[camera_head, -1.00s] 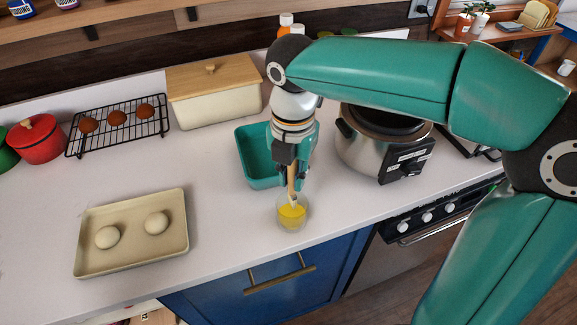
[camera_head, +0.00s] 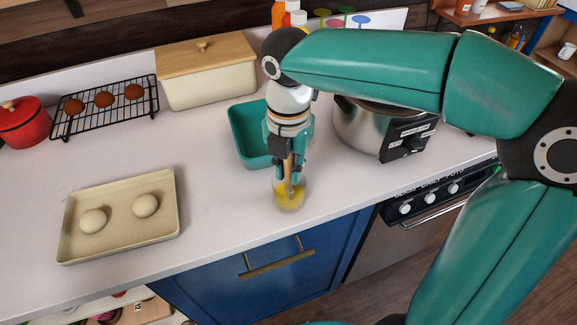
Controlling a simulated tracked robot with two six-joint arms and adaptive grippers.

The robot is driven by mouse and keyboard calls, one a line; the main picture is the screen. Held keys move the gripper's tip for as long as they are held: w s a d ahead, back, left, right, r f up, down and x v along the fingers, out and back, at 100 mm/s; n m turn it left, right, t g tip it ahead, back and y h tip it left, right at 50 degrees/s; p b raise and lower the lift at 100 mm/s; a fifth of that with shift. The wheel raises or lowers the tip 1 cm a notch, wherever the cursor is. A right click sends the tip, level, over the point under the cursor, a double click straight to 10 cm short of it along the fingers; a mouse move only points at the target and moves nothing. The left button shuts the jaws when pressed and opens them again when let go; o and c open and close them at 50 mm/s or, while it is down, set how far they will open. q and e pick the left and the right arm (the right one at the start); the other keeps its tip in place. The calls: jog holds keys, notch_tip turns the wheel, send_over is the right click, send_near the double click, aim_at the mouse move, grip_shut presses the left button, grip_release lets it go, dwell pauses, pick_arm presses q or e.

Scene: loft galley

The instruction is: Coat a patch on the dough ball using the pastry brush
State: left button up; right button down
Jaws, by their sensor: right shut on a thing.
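Two pale dough balls, a left one (camera_head: 93,220) and a right one (camera_head: 146,205), sit apart on a beige tray (camera_head: 118,243) at the counter's left. My right gripper (camera_head: 287,168) points down and is shut on the wooden handle of the pastry brush (camera_head: 289,176). The brush's lower end is inside a small clear glass (camera_head: 290,201) of yellow liquid near the counter's front edge. The bristles are hard to make out there. My left gripper is not in view.
A teal bin (camera_head: 248,136) stands just behind the gripper, with a steel cooker (camera_head: 371,130) to its right. A wire rack (camera_head: 106,112) with brown buns and a lidded cream box (camera_head: 208,84) stand behind. White counter (camera_head: 215,205) lies clear between tray and glass.

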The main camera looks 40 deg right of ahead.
jog(key=shift+f+b, duration=0.35)
jog(key=shift+f, duration=0.15)
dwell(0.7)
jog(key=shift+f, duration=0.1)
dwell(0.9)
notch_tip(320, 180, up, 7)
jog(key=p, duration=0.7)
dwell(0.8)
